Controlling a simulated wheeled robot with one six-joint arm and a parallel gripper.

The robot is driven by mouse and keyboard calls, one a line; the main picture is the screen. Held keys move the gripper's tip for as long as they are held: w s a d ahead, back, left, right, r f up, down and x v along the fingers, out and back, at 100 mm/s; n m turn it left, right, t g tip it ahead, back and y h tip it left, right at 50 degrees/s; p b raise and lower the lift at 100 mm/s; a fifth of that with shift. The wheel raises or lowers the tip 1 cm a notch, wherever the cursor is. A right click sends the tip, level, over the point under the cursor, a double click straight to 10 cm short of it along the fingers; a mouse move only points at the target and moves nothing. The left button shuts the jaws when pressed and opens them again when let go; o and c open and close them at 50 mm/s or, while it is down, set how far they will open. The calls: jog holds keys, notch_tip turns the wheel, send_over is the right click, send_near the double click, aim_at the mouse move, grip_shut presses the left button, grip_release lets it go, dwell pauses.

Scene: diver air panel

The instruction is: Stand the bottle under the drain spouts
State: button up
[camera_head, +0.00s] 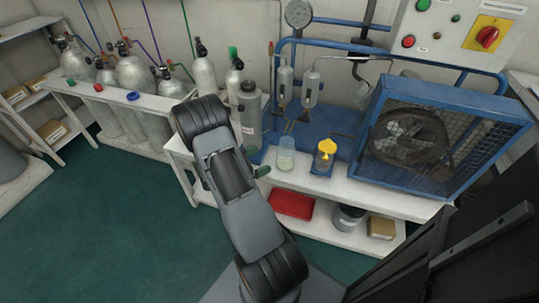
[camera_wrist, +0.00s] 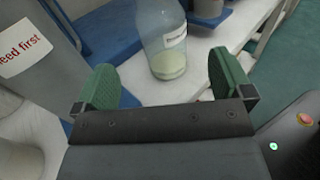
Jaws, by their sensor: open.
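A clear bottle (camera_head: 285,158) with pale liquid at its bottom stands upright on the white bench, left of a yellow-topped item. It also shows in the wrist view (camera_wrist: 163,35), with a partly visible label. My gripper (camera_wrist: 165,78) is open and empty; its green fingers frame the bottle's lower part, which appears just beyond them. The drain spouts appear to be the lower ends of two clear vessels (camera_head: 284,82) (camera_head: 309,90) on the blue frame behind the bottle.
A grey cylinder (camera_head: 250,115) stands close left of the bottle; its label, ending "eed first", shows in the wrist view (camera_wrist: 25,48). The yellow-topped item (camera_head: 326,150) and a blue caged fan (camera_head: 445,135) stand to the right. A red box (camera_head: 291,205) sits on the lower shelf.

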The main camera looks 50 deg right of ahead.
jog(key=a+r+m+t+y, duration=0.3)
jog(key=a+r+m+y, duration=0.1)
jog(key=a, duration=0.5)
jog(key=s+a+r+m+t+y, duration=0.1)
jog(key=a+r+m+t+y, duration=0.3)
jog(key=a, duration=0.6)
jog(key=s+a+r+m+t+y, duration=0.1)
jog(key=a+r+m+t+y, duration=0.3)
jog(key=a+r+y, duration=0.3)
jog(key=shift+a+m+y, duration=0.3)
jog(key=shift+a+y, duration=0.2)
jog(key=shift+a, duration=1.15)
jog(key=shift+r, duration=0.2)
